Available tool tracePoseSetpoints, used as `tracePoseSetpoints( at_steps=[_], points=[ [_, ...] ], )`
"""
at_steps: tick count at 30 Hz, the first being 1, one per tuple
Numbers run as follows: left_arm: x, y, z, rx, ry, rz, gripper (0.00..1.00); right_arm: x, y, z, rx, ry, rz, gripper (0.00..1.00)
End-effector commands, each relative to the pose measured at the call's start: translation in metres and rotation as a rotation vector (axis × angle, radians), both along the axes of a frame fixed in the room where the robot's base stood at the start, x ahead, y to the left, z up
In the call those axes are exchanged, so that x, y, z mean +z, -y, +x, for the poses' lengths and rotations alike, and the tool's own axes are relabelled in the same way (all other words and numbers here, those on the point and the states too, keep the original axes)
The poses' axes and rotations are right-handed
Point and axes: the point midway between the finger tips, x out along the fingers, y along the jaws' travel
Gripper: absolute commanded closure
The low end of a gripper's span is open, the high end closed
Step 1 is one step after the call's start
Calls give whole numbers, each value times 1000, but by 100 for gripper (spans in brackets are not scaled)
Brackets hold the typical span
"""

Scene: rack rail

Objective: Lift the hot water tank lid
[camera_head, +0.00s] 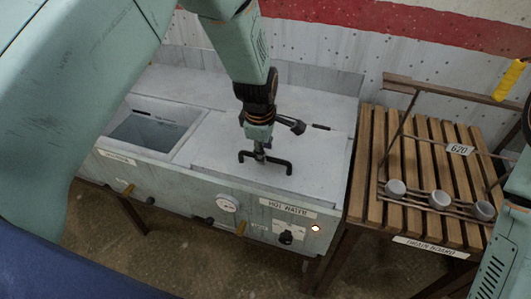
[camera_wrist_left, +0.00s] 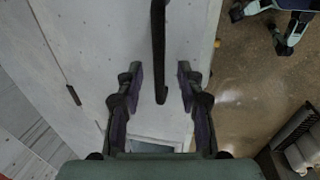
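The hot water tank lid (camera_head: 215,150) is a pale flat panel on top of the long grey-green tank and lies flat. Its black bar handle (camera_head: 279,163) stands up near the middle and runs left to right. My left gripper (camera_head: 262,150) points down at the handle's middle. In the left wrist view, the two dark fingers of this gripper (camera_wrist_left: 160,78) are spread wide, one on each side of the handle (camera_wrist_left: 159,50), with gaps on both sides. The fingers look clear of the bar. My right gripper does not show; only part of my right arm is at the right edge.
An open basin (camera_head: 148,130) is left of the lid. The tank's front has a gauge (camera_head: 227,205), knobs and a lit lamp (camera_head: 315,228). A slatted wooden rack (camera_head: 365,175) with grey cups (camera_head: 439,200) stands close on the right. A wall rises behind.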

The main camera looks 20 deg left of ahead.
Motion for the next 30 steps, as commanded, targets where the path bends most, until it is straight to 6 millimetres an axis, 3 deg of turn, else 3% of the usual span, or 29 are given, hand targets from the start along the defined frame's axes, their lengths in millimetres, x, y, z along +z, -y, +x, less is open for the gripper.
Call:
tracePoseSetpoints(
  at_steps=[6,15,28,30],
  points=[
    [-19,1,6,0,1,0,63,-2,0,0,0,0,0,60],
    [-21,1,7,0,2,0,63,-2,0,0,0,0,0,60],
    [-21,1,6,0,1,0,99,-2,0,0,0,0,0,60],
    [-21,1,6,0,1,0,100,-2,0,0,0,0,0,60]
  ],
)
